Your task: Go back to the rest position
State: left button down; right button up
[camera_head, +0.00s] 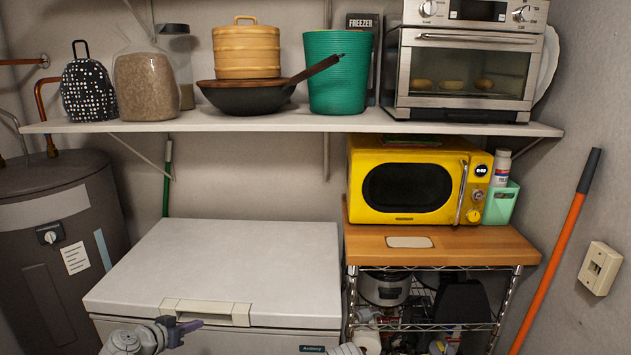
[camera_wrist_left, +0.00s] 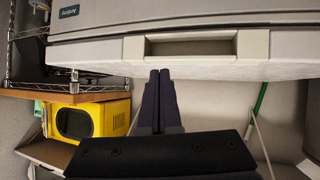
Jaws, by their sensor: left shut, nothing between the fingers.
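My left gripper (camera_head: 190,326) is at the bottom of the head view, in front of the white chest freezer (camera_head: 235,265) and just below and left of the middle of its handle (camera_head: 205,311). Its dark fingers point right. In the left wrist view the two fingers (camera_wrist_left: 160,75) lie together, shut and empty, close to the freezer handle (camera_wrist_left: 190,45), which appears upside down. I cannot tell if they touch the freezer. The freezer lid looks closed. My right gripper does not show.
A wooden-topped wire rack (camera_head: 450,246) with a yellow microwave (camera_head: 405,187) stands right of the freezer. A loaded white shelf (camera_head: 290,122) spans above. A dark water tank (camera_head: 60,235) stands left. An orange-handled pole (camera_head: 556,245) leans at the right wall.

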pick_arm(q)
jog(key=s+d+f+m+g+p, duration=0.1)
jog(key=s+d+f+g, duration=0.2)
jog(key=d, duration=0.7)
jog(key=s+d+f+m+g+p, duration=0.15)
jog(key=s+d+g, duration=0.25)
jog(key=d, duration=0.6)
jog(key=s+d+g+y+p, duration=0.3)
jog(key=s+d, duration=0.4)
jog(key=s, duration=0.4)
jog(key=shift+s+r+n+g+y, duration=0.15)
jog(key=shift+r+n+g+y, duration=0.15)
jog(key=shift+g+y, duration=0.6)
